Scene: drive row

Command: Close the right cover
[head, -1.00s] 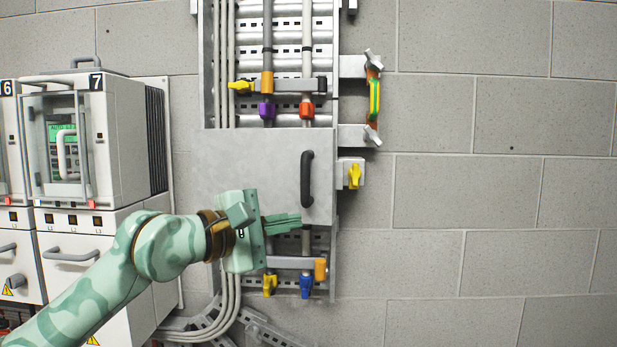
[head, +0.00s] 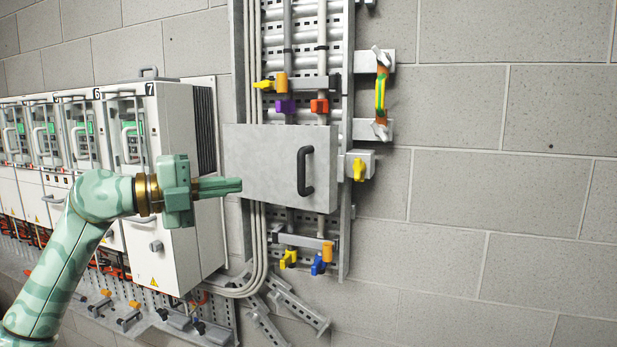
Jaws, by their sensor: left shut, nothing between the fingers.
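A flat grey cover (head: 265,145) with a black bar handle (head: 305,171) near its right edge lies across the vertical cable tray on the wall. I cannot tell whether it sits flush at its right edge. A yellow latch knob (head: 359,169) on a grey block is just right of the cover. My left gripper (head: 238,185) is shut and empty, its fingers pointing right. The fingertips overlap the cover's lower left edge in the picture, well left of the handle; I cannot tell whether they touch. My right gripper is not in view.
White cabinets (head: 175,140) stand in a row at the left, close behind my left arm. Coloured clamps (head: 285,106) sit above and below the cover. A green and yellow piece (head: 380,92) hangs between brackets at upper right. The block wall at the right is clear.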

